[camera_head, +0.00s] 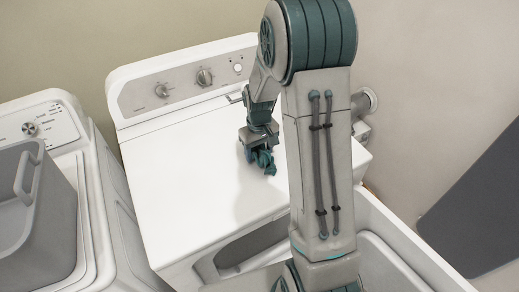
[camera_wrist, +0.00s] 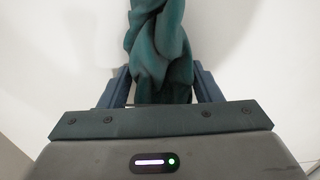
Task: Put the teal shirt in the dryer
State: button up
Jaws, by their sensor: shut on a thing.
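The teal shirt (camera_wrist: 160,50) is bunched and twisted between the two fingers of my gripper (camera_wrist: 163,82) in the wrist view. My gripper is shut on it, and the cloth extends past the fingertips. In the head view my gripper (camera_head: 256,150) is over the white top of the dryer (camera_head: 190,165), with a small bit of teal shirt (camera_head: 268,162) at its tip. I cannot tell how far above the top it is. The dryer's front opening (camera_head: 250,248) shows below the top's front edge, partly hidden by my arm.
A second white machine (camera_head: 105,200) stands at the left with a grey basket (camera_head: 38,215) on it. The dryer's control panel (camera_head: 180,85) rises at the back. A white tub (camera_head: 405,245) is at the lower right, and a dark grey panel (camera_head: 480,205) leans beyond it.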

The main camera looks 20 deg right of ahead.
jog(key=shift+f, duration=0.1)
jog(key=o, duration=0.7)
jog(key=shift+f, duration=0.1)
jog(key=o, duration=0.4)
jog(key=shift+o, duration=0.2)
